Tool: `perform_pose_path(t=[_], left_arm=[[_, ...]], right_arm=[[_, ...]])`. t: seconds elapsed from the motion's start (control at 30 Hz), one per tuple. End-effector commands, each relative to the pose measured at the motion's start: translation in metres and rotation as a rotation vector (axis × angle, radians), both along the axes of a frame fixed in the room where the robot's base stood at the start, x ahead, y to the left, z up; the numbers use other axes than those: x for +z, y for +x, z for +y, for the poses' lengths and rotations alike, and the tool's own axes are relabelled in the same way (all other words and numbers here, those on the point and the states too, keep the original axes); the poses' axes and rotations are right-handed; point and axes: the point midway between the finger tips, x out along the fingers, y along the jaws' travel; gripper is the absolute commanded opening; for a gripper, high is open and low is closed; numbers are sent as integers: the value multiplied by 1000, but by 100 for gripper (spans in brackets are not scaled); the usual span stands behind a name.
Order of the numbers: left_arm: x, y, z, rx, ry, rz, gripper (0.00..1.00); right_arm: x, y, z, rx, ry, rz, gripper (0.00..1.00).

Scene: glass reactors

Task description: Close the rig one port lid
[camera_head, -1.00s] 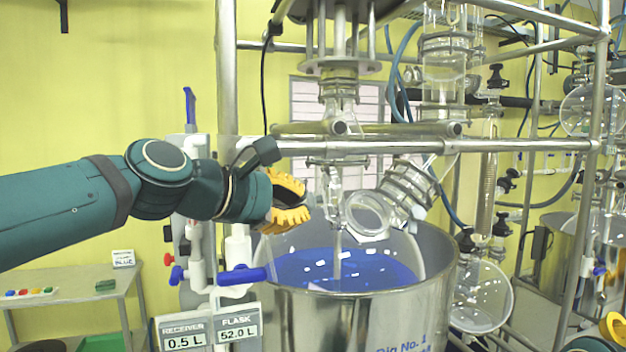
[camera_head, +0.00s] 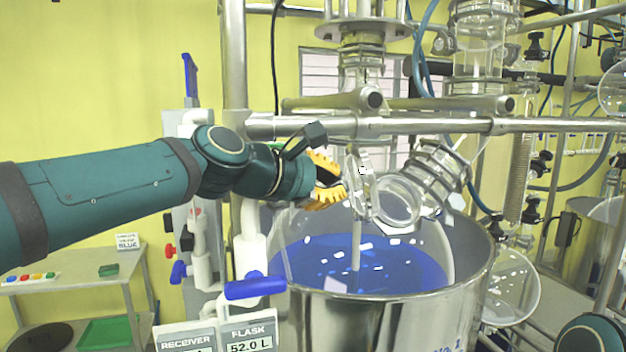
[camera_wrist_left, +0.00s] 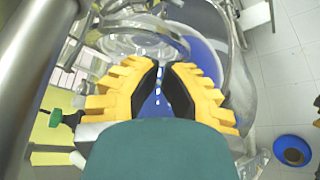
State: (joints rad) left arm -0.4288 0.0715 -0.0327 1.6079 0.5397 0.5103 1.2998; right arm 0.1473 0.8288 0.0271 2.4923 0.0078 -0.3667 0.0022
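The rig one port (camera_head: 398,205) is a short slanted glass neck with a round mouth, above the steel vessel. Its clear glass lid (camera_head: 360,182) stands swung open at the left of the mouth, nearly edge-on to my head camera. My left gripper (camera_head: 338,182), with yellow fingers, is just left of the lid. A small gap shows between its fingers and nothing is held; I cannot tell whether it touches the lid. In the left wrist view a round glass disc or ring (camera_wrist_left: 140,40) lies beyond the fingertips (camera_wrist_left: 161,68). My right gripper is out of frame.
A steel vessel (camera_head: 390,320) with blue liquid (camera_head: 375,268) is below. A horizontal steel bar (camera_head: 470,125) runs just above the port, and an upright post (camera_head: 234,60) stands behind my left arm. A blue-handled valve (camera_head: 255,288) is below the arm.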

Motion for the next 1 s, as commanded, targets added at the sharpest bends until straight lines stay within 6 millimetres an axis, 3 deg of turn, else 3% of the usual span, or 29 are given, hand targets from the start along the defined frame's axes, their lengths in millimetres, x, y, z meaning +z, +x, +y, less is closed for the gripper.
perform_pose_path(t=[0.3, 1.0], left_arm=[[-10, 23, -24, 0, -1, -1, 0], [-8, 24, -26, -3, 0, -1, 0]], right_arm=[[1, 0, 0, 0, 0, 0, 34], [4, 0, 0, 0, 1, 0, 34]])
